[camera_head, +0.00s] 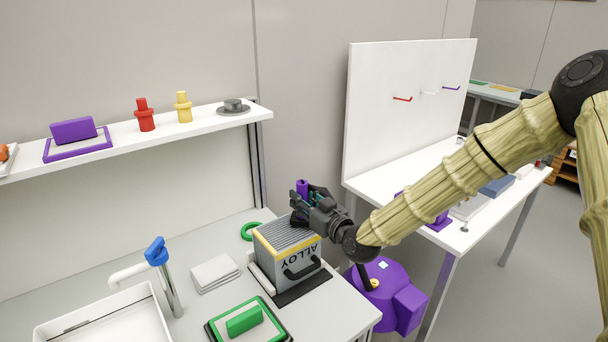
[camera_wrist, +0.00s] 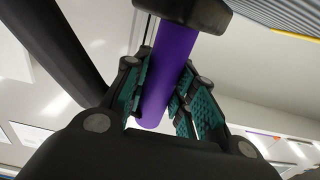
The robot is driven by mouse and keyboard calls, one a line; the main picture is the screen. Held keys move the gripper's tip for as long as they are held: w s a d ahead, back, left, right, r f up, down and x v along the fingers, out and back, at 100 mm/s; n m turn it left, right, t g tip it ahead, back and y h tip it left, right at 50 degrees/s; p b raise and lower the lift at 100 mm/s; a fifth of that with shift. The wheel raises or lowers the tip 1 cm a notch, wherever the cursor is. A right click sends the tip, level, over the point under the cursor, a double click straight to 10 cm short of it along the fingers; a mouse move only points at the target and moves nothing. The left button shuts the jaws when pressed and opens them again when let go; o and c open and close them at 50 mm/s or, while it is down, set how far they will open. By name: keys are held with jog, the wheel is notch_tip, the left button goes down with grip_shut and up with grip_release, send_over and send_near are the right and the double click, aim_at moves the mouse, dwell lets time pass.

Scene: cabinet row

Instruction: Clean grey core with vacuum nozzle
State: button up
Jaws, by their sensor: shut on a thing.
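The grey core (camera_head: 287,258) is a ribbed grey block marked ALLOY, with a yellow band near its top and a black handle on its front. It sits on a dark base on the counter. My gripper (camera_head: 305,195) is shut on the purple vacuum nozzle (camera_head: 302,187), just above the core's ribbed top. In the wrist view the purple tube (camera_wrist: 165,75) is between the teal finger pads, with a black head at one end beside the core's grey ribs (camera_wrist: 285,14). I cannot tell whether the head touches the ribs. The purple vacuum body (camera_head: 385,290) stands on the floor to the right.
A green ring (camera_head: 251,231), folded grey cloths (camera_head: 214,273) and a green block on a tray (camera_head: 243,320) lie near the core. A blue-handled tap (camera_head: 157,252) and white sink (camera_head: 105,318) are at left. A shelf (camera_head: 130,137) is above; a white side table (camera_head: 455,225) is at right.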

aim_at(302, 183)
jog(key=r, duration=0.2)
jog(key=r+p, duration=0.1)
jog(key=r, duration=0.1)
jog(key=shift+s+a, duration=0.1)
jog(key=shift+s, duration=0.1)
jog(key=shift+w+r, duration=0.2)
jog(key=shift+r, duration=0.3)
jog(key=shift+s+r+p, duration=0.1)
jog(key=shift+r+p, duration=0.5)
jog(key=shift+r, duration=0.65)
